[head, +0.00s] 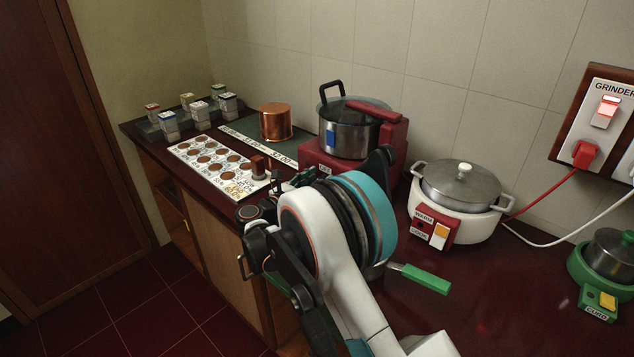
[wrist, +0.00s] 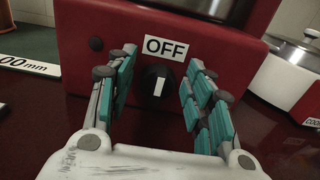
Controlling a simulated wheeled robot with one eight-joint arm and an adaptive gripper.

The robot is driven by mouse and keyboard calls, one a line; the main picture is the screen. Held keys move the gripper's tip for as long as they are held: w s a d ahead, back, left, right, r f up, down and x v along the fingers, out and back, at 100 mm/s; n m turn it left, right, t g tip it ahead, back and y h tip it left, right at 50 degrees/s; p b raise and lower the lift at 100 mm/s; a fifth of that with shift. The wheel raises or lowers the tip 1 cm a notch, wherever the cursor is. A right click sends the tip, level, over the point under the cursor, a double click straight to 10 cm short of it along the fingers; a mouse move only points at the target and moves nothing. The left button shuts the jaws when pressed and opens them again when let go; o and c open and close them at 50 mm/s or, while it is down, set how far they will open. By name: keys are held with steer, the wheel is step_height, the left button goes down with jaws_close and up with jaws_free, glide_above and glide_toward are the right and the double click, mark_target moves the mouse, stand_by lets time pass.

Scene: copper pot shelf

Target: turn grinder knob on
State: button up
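The red grinder base (wrist: 220,65) fills the upper middle of the wrist view, with a white "OFF" label on its front. Below the label is the black knob (wrist: 150,80) with a white, roughly upright pointer mark. My gripper (wrist: 160,62) is open, with one teal-padded finger on each side of the knob. Gaps show between the fingers and the knob. In the head view, the red appliance (head: 391,138) stands against the wall with a steel jar (head: 345,143); my arm hides its knob and most of my gripper.
A white cooker (head: 461,187) stands right of the grinder. A green-handled tool (head: 426,279) lies in front. A copper pot (head: 275,122) and a card of copper discs (head: 205,163) are to the left. The "GRINDER" wall switch (head: 606,111) glows red.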

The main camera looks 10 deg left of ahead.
steer(key=c, duration=0.6)
steer(key=shift+c, duration=0.2)
